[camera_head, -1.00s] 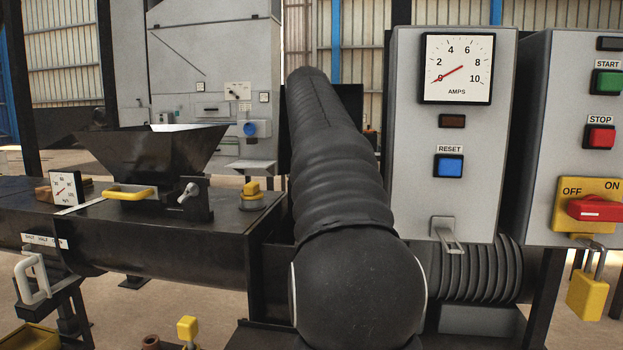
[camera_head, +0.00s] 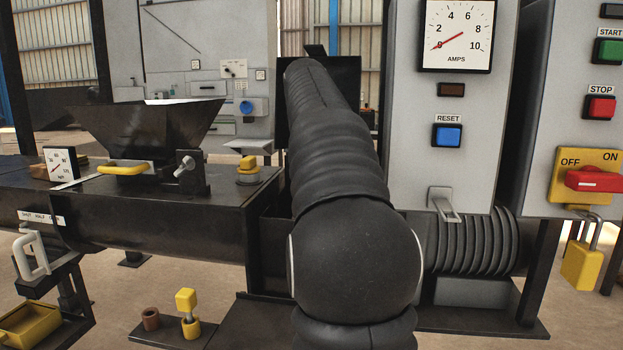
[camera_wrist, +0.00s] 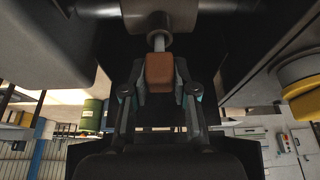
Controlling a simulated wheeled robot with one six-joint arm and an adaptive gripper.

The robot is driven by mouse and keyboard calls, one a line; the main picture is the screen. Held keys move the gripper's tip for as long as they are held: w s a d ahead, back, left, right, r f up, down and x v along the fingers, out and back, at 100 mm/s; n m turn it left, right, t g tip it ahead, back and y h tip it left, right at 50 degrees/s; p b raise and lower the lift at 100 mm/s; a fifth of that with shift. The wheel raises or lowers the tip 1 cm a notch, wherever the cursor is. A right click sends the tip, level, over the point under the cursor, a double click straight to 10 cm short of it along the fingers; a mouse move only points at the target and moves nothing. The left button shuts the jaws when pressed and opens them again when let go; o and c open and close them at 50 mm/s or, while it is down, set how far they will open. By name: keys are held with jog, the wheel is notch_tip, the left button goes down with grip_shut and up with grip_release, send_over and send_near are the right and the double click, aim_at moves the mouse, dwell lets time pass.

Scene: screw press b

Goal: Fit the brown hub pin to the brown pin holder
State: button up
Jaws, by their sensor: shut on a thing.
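The brown hub pin shows in the wrist view with a brown block head (camera_wrist: 160,72) and a grey metal shank (camera_wrist: 159,42). My gripper (camera_wrist: 160,82) is shut on the head, one finger on each side. The shank points up in that picture toward a dark round hub (camera_wrist: 152,15); its tip is not clearly visible, so I cannot tell how far it sits in the hub. The brown pin holder (camera_head: 151,318) is a small empty-looking cup on the low black plate at the lower left of the head view. My gripper is hidden behind my arm in the head view.
A yellow pin (camera_head: 187,300) stands in a yellow holder (camera_head: 191,328) beside the brown one.

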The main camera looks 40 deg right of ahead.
grip_shut()
jog(key=shift+r+p, duration=1.55)
jog(key=shift+p, duration=0.15)
jog(key=shift+r, duration=1.45)
